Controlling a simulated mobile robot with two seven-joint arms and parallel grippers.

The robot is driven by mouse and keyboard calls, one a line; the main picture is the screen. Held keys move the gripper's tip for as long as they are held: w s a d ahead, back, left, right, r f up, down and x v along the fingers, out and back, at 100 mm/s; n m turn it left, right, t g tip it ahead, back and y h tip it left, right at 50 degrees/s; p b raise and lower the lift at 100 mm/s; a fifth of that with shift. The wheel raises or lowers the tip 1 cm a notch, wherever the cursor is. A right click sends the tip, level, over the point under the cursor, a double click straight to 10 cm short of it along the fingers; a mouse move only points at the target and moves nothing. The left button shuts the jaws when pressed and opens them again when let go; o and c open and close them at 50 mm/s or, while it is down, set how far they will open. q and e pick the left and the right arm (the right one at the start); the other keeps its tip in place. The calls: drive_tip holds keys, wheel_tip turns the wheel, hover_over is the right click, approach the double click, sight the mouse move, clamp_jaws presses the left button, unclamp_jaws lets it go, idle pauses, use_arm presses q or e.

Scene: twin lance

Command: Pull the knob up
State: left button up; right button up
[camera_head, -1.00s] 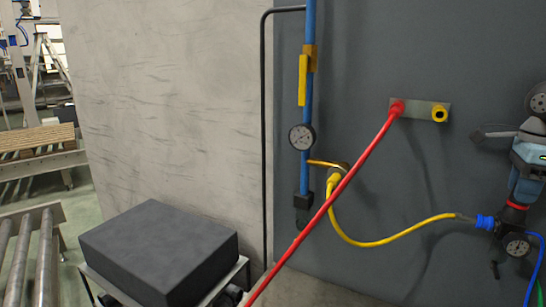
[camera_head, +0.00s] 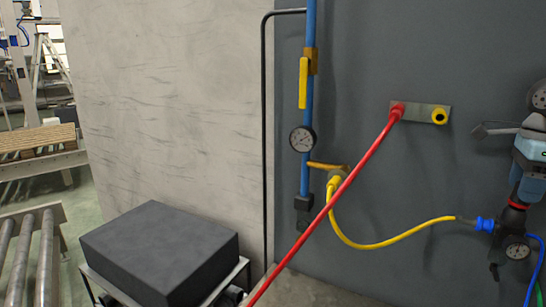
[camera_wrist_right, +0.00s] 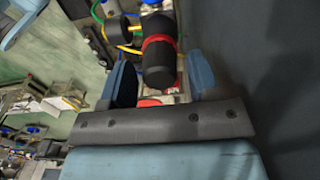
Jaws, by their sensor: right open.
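The black knob (camera_wrist_right: 160,65) with a red ring (camera_wrist_right: 160,40) shows in the right wrist view between the two blue-grey fingers of my right gripper (camera_wrist_right: 160,74). The fingers are apart, with a gap visible on each side of the knob. In the head view my right gripper (camera_head: 522,172) is at the right edge, above the regulator's red ring (camera_head: 516,205) and over the knob, which it partly hides. A round gauge (camera_head: 517,248) sits below the ring. My left gripper is not in view.
A yellow hose (camera_head: 385,244) runs to a blue fitting (camera_head: 486,224) beside the regulator. A red hose (camera_head: 335,195) crosses from a wall bracket (camera_head: 420,112). A blue pipe (camera_head: 308,95) carries another gauge (camera_head: 302,139). A dark block (camera_head: 160,250) stands at lower left.

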drive_tip(key=shift+r+p, duration=1.65)
drive_tip(key=shift+r, duration=1.6)
